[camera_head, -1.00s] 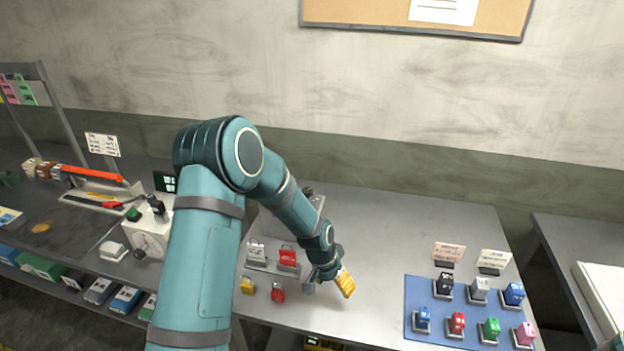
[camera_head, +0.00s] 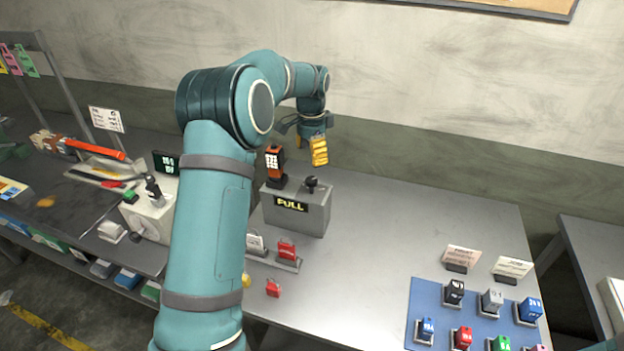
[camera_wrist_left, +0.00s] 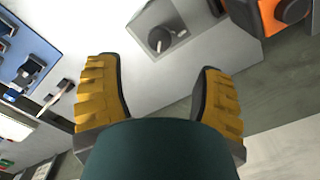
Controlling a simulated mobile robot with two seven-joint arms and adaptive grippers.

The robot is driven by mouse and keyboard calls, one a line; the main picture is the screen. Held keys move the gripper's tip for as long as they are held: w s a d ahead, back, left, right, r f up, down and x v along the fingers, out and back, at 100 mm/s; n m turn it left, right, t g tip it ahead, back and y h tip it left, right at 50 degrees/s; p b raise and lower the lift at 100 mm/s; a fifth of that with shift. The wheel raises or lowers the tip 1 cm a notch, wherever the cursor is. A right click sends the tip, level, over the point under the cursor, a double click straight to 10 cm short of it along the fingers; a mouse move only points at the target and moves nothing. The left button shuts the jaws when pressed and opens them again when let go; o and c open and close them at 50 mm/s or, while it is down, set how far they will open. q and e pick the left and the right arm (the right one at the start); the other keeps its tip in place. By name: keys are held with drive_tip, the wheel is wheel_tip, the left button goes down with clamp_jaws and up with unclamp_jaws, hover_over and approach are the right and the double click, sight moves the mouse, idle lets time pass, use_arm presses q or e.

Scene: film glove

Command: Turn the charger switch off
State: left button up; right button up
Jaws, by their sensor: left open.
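The charger (camera_head: 297,212) is a grey box on the bench with a yellow "FULL" display on its front. Its switch (camera_head: 311,184) is a black knob on top, at the right; it also shows in the left wrist view (camera_wrist_left: 160,40). An orange handheld device (camera_head: 274,163) stands upright at the charger's left end, and part of it shows in the left wrist view (camera_wrist_left: 282,14). My left gripper (camera_head: 309,147) is above and behind the switch, apart from it. Its yellow fingers are spread and empty, also in the wrist view (camera_wrist_left: 157,78). My right gripper is out of view.
A blue mat (camera_head: 405,340) with several coloured blocks lies at right. Bench right of the charger is clear.

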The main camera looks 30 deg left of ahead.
sight(311, 179)
use_arm(q)
wheel_tip(311, 179, down, 9)
drive_tip(key=shift+f, duration=0.2)
idle(0.3)
clamp_jaws()
